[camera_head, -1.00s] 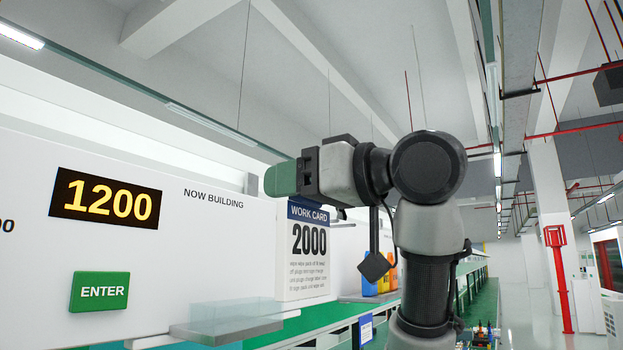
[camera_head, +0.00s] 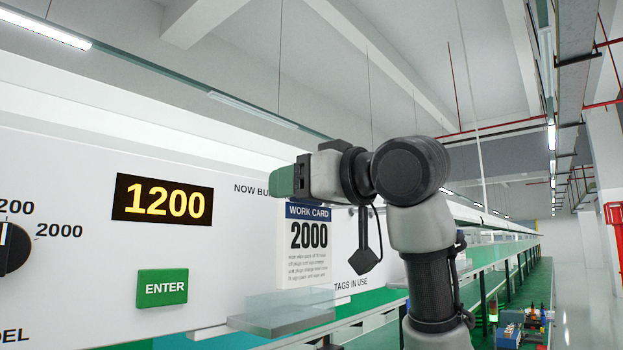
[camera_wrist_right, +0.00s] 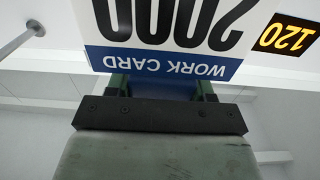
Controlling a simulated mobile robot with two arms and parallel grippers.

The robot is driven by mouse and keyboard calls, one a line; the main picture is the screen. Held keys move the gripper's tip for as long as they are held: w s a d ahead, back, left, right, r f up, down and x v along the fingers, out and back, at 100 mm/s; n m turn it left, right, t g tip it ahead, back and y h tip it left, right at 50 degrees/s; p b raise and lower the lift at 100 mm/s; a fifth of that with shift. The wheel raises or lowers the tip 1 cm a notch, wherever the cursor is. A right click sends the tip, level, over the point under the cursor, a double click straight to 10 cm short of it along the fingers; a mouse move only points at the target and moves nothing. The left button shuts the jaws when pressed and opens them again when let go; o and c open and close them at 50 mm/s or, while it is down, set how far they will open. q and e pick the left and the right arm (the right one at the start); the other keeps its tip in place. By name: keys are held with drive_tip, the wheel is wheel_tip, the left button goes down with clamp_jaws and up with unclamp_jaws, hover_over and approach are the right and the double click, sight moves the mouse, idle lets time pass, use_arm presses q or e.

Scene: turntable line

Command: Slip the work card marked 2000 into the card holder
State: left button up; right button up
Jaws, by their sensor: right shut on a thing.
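The work card marked 2000 (camera_head: 309,246) is white with a blue header and hangs upright. My right gripper (camera_head: 283,182) is shut on its top edge. In the right wrist view the card (camera_wrist_right: 165,28) appears upside down, its blue header against the gripper (camera_wrist_right: 162,88). A clear, shallow holder on a grey base (camera_head: 285,313), seemingly the card holder, projects from the white panel below the card. The card's lower edge appears close above or behind the clear part; I cannot tell if it is inside. My left gripper is not in view.
The white panel (camera_head: 90,175) carries a lit 1200 display (camera_head: 163,200), a green ENTER button (camera_head: 162,288) and a black dial (camera_head: 12,248) at the left. A green-topped line (camera_head: 470,258) runs away to the right. "TAGS IN USE" is lettered right of the card.

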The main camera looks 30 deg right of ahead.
drive_tip(key=shift+p+x, duration=0.35)
drive_tip(key=shift+x, duration=1.05)
drive_tip(key=shift+s+f+b, duration=0.1)
drive_tip(key=shift+f+b, duration=1.5)
drive_tip(key=shift+f, duration=0.25)
drive_tip(key=o, duration=1.3)
